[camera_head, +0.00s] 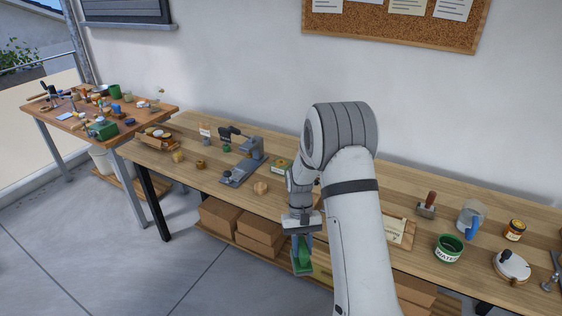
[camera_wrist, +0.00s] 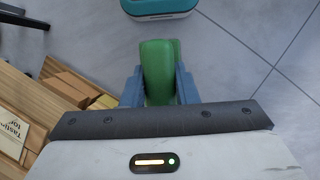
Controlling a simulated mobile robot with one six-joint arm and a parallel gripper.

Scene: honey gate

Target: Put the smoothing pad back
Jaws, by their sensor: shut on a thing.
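The smoothing pad, a green block (camera_head: 303,256), is held between the blue-grey fingers of my gripper (camera_head: 302,245). In the wrist view the green pad (camera_wrist: 159,66) sticks out past both fingertips, and the fingers (camera_wrist: 160,90) press on its two sides. My gripper points down in front of the long wooden table's front edge, with grey floor and the table's lower shelf behind it. The pad touches nothing else that I can see. My arm hides the middle of the table.
The long wooden table (camera_head: 200,178) carries a grey press (camera_head: 243,170), a green tub (camera_head: 449,248), a stamp-like tool (camera_head: 428,204), a clear jug (camera_head: 470,217) and a honey jar (camera_head: 515,230). Cardboard boxes (camera_head: 229,218) sit below. A cluttered side table (camera_head: 95,110) stands left. Floor at front left is clear.

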